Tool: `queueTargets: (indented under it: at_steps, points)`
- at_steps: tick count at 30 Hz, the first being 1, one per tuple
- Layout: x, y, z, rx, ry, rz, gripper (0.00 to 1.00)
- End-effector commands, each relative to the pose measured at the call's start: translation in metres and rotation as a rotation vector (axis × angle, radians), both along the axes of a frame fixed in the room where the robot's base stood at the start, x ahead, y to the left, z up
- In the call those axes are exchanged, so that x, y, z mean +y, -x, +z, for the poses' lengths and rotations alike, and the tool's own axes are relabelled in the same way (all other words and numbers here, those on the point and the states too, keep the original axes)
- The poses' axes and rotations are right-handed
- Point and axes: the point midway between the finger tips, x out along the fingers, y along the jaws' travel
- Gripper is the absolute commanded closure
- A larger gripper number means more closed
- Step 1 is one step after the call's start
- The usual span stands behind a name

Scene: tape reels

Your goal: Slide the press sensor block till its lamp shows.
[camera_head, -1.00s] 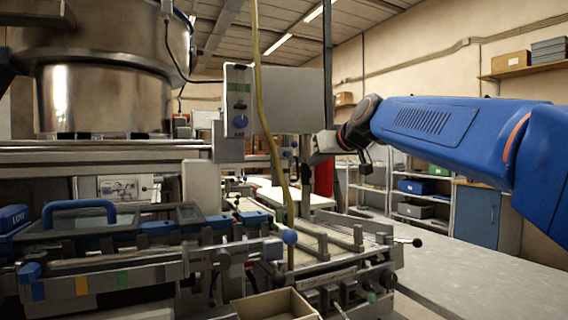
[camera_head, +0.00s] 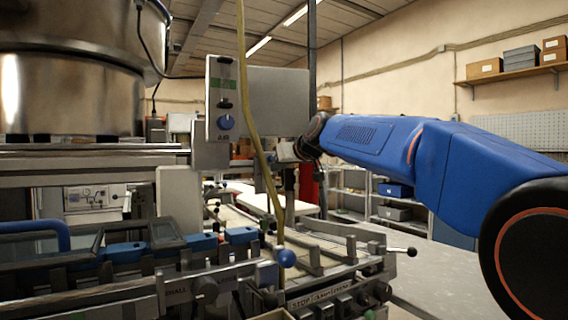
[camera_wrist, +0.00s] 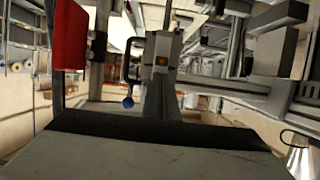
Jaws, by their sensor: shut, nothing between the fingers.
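My gripper (camera_wrist: 158,100) shows in the wrist view as narrow grey fingers, shut, rising from the broad grey body at the bottom. Just past the fingertips is a pale grey block (camera_wrist: 163,45) with a small orange spot (camera_wrist: 161,60) on its face. It may be the press sensor block, but I cannot be sure, nor tell whether the spot is a lit lamp or whether the fingers touch it. In the head view my gripper's pale end (camera_head: 286,152) is beside the grey AIR panel (camera_head: 268,95); its fingertips are hard to make out.
A yellow hose (camera_head: 251,120) hangs in front of the AIR panel. A large metal bowl (camera_head: 70,90) stands left. A blue ball knob (camera_head: 286,258) and rails (camera_head: 330,255) are below. A red panel (camera_wrist: 70,35) is close by on the left in the wrist view.

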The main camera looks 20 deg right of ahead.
Motion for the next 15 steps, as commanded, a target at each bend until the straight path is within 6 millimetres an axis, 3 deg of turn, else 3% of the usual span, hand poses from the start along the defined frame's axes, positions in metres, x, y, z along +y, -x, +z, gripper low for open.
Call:
queueTargets:
  at_steps: [6, 15]
  points:
    - [0.005, -0.019, -0.007, 0.000, 0.000, 0.000, 1.00]
    - [0.006, -0.022, -0.008, -0.001, 0.000, 0.000, 1.00]
